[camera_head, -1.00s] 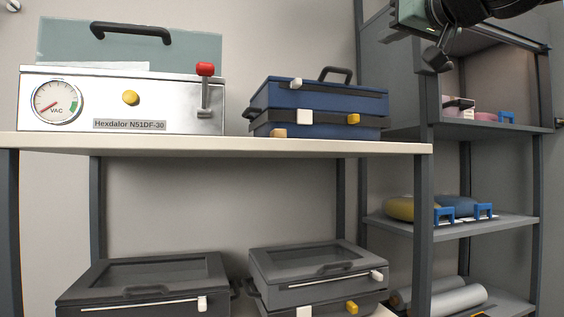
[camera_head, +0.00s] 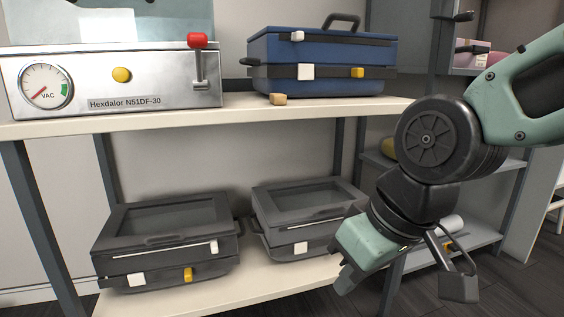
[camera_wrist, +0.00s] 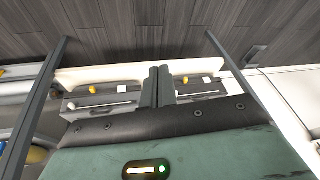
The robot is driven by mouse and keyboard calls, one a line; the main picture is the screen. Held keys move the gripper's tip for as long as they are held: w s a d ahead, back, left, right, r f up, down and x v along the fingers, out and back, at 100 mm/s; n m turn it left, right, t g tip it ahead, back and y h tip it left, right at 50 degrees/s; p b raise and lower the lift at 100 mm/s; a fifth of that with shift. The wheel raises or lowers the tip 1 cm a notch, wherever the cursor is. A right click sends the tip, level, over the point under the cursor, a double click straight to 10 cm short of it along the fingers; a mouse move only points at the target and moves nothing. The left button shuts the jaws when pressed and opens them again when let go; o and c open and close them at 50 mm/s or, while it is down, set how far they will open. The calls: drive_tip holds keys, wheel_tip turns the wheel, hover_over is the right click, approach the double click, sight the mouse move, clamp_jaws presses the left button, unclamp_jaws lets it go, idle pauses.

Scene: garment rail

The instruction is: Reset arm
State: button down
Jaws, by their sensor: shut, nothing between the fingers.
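My gripper (camera_head: 346,280) hangs at the lower right of the head view, in front of the shelf unit. It points down and to the left. In the wrist view its two dark fingers (camera_wrist: 158,72) lie side by side, closed, with nothing between them. Dark grey cases show around and beyond the fingers in that view. My green and black arm comes in from the right edge of the head view and covers part of the shelving behind it.
A vacuum machine (camera_head: 150,88) and a blue case (camera_head: 320,62) stand on the upper shelf (camera_head: 180,122). A small tan block (camera_head: 278,99) lies at its front edge. Two dark grey cases (camera_head: 165,240) (camera_head: 300,215) stand on the lower shelf. Grey shelving (camera_head: 515,163) stands at the right.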

drive_tip(key=s+d+f+n+g+h+p, duration=0.1)
drive_tip(key=s+d+f+h+p, duration=0.15)
drive_tip(key=s, duration=0.25)
drive_tip(key=s+d+f+g+h+p, duration=0.1)
drive_tip(key=s+d+g, duration=0.1)
drive_tip(key=s+d, duration=0.3)
wheel_tip(320, 180, up, 38)
drive_tip(key=a+p, duration=0.2)
drive_tip(key=p, duration=3.5)
drive_tip(key=shift+y, duration=0.35)
